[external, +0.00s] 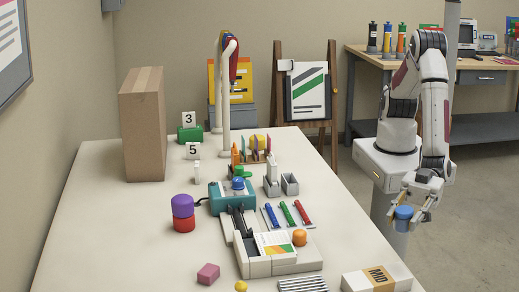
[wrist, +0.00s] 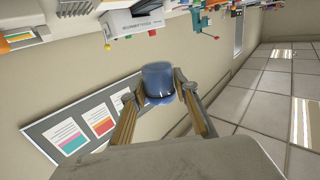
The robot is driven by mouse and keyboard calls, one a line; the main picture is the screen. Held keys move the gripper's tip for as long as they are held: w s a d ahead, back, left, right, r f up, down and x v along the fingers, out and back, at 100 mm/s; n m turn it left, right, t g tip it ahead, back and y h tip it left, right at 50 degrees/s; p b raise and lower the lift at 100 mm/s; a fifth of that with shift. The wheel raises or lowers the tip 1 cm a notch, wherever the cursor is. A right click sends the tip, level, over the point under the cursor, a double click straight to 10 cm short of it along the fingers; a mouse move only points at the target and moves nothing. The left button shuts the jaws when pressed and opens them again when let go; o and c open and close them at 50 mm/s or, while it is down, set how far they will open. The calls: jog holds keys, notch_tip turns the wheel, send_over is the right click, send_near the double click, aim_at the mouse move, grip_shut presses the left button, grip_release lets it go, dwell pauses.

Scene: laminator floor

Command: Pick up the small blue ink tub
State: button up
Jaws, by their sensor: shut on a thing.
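The small blue ink tub (external: 403,213) is held in my gripper (external: 405,205), to the right of the white table's right edge and clear of the tabletop. In the wrist view the blue tub (wrist: 158,80) sits between the two fingers of my gripper (wrist: 160,92), which are shut on it. Its lower part looks darker than its top in that view. Another round blue piece (external: 238,184) sits on a teal device on the table.
The white table (external: 110,225) holds a tall cardboard box (external: 143,124), purple and red tubs (external: 183,212), a grey-white machine (external: 275,250), pens and a box marked MID (external: 378,279). A workbench (external: 480,63) stands behind my arm. The table's left front is clear.

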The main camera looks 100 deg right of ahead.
aim_at(402, 219)
jog(key=shift+r, duration=0.25)
jog(key=shift+a, duration=0.1)
dwell(0.4)
jog(key=shift+w+a+r+n, duration=0.15)
jog(key=shift+w+a+n, duration=0.25)
jog(key=shift+w+a, duration=1)
jog(key=shift+f, duration=3.15)
jog(key=shift+f, duration=0.1)
jog(key=shift+f, duration=1.75)
jog(key=shift+f, duration=0.1)
